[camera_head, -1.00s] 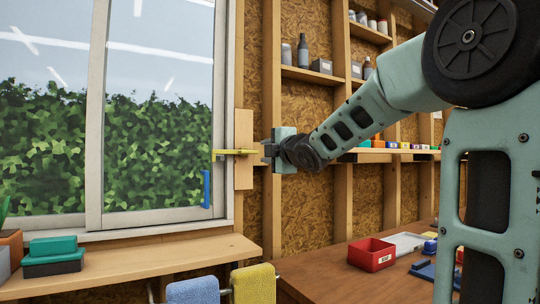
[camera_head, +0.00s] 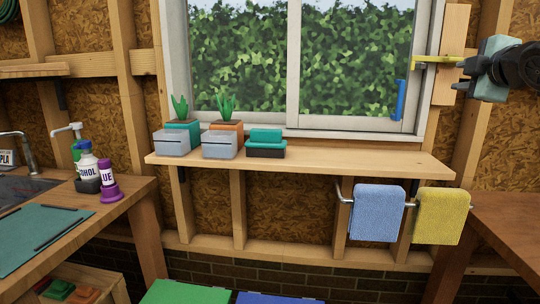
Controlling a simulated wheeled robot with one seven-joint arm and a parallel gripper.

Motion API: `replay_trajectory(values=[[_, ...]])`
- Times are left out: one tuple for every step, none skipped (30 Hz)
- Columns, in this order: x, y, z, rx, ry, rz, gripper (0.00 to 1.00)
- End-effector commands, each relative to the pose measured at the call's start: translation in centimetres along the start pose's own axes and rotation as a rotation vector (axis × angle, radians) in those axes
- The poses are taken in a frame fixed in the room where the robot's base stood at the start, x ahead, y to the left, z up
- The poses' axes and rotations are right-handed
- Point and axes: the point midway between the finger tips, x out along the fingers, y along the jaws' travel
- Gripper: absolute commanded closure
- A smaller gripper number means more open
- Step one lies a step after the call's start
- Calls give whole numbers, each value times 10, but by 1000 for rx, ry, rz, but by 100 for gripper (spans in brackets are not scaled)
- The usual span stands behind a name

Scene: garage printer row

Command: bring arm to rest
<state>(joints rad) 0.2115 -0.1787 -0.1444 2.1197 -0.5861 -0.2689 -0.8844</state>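My gripper (camera_head: 464,75) is at the upper right of the head view, in front of the wall beside the window. Its teal wrist and dark last link come in from the right edge, and the rest of my arm is out of the picture. A thin yellow bar (camera_head: 433,60) runs left from the gripper, across a wooden board and the window frame. I cannot tell whether the gripper holds this bar or only lines up with it. The gap between the fingers is too small to see.
Below the window, a wooden shelf (camera_head: 320,163) holds potted plants, grey boxes and a teal-and-black box (camera_head: 266,143). A blue towel (camera_head: 377,212) and a yellow towel (camera_head: 441,215) hang on a rail. Workbenches stand at left and right.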

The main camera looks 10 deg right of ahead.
Motion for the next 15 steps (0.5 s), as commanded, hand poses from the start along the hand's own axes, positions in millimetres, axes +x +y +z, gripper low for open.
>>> replay_trajectory(values=[[1,-18,-28,66,24,-77,67],[0,-33,-44,114,31,-128,67],[-3,-54,-65,176,37,-199,67],[-7,-70,-80,219,39,-255,67],[-12,-86,-95,260,37,-311,67],[-21,-106,-113,309,32,-386,67],[-29,-122,-127,344,25,-443,67],[-38,-137,-140,376,17,-499,67],[-52,-158,-156,414,-1,-577,67],[-64,-172,-167,439,-16,-633,67],[-77,-187,-178,461,-34,-690,67],[-96,-205,-190,486,-61,-765,67],[-111,-218,-199,502,-85,-821,67],[-128,-232,-206,514,-112,-876,67],[-150,-248,-215,527,-153,-947,67]])
